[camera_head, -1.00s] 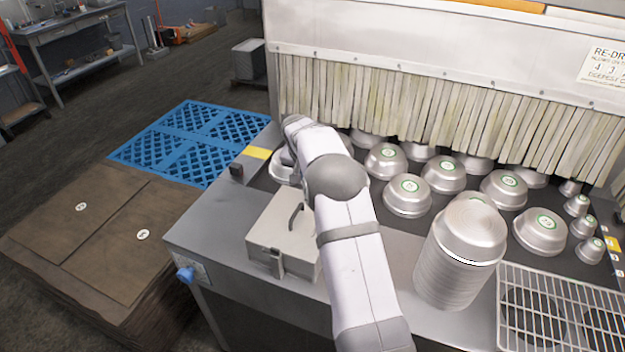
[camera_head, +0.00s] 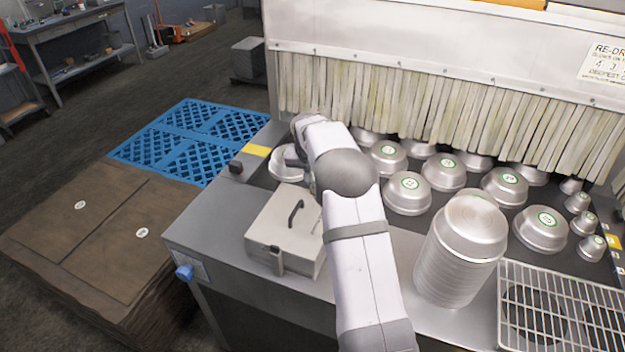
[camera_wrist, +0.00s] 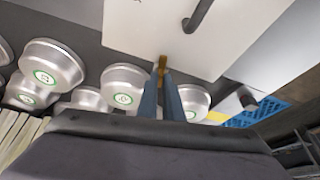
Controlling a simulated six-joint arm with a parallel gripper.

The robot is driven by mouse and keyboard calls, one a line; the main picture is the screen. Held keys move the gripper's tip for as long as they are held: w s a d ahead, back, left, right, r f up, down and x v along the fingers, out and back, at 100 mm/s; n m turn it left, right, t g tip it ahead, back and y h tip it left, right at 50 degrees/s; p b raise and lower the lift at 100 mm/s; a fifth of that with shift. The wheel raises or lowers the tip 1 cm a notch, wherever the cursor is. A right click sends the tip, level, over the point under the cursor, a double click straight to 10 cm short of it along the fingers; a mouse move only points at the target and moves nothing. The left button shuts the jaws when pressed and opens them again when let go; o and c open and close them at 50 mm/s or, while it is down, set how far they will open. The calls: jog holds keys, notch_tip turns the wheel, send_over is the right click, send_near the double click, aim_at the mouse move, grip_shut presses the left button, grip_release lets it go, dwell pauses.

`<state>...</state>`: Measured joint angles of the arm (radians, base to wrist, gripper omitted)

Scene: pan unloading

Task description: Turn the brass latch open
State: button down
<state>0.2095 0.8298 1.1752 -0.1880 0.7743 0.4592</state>
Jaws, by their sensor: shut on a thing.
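The grey metal box (camera_head: 272,230) with a dark handle (camera_head: 296,212) on its lid stands near the table's left front. In the wrist view its pale lid (camera_wrist: 140,28) and handle (camera_wrist: 205,12) are at the top. The brass latch (camera_wrist: 162,62) is small and sits at the lid's edge, between my fingertips. My gripper (camera_wrist: 161,76) is shut on it, with its two blue-grey fingers on either side. In the head view my arm hides the latch and the fingertips, and how far the latch is turned cannot be told.
Upturned metal pans (camera_head: 408,193) stand on the dark belt beyond the box, before a strip curtain (camera_head: 430,105). A tall pan stack (camera_head: 458,250) and a wire rack (camera_head: 560,310) are to the right. A blue knob (camera_head: 184,272) is on the front left corner.

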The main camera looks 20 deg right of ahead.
jog(key=n, duration=0.1)
jog(key=n+y, duration=0.1)
jog(key=n, duration=0.2)
jog(key=shift+d+t+y+b, duration=0.3)
jog(key=shift+t, duration=0.1)
jog(key=n+y, duration=0.1)
jog(key=n, duration=0.1)
jog(key=n+y, duration=0.1)
jog(key=n, duration=0.2)
jog(key=shift+d+b, duration=0.2)
jog(key=shift+b, duration=0.2)
jog(key=n, duration=0.1)
jog(key=n+y+p, duration=0.1)
jog(key=n, duration=0.1)
jog(key=shift+d+r+n+g, duration=0.1)
jog(key=shift+r+n+g, duration=0.05)
jog(key=shift+n+g, duration=0.15)
jog(key=shift+w+d+n+g+y+p, duration=0.15)
jog(key=shift+n+g+y+p, duration=0.25)
jog(key=shift+n+p, duration=1.05)
jog(key=c, duration=1.9)
grip_release()
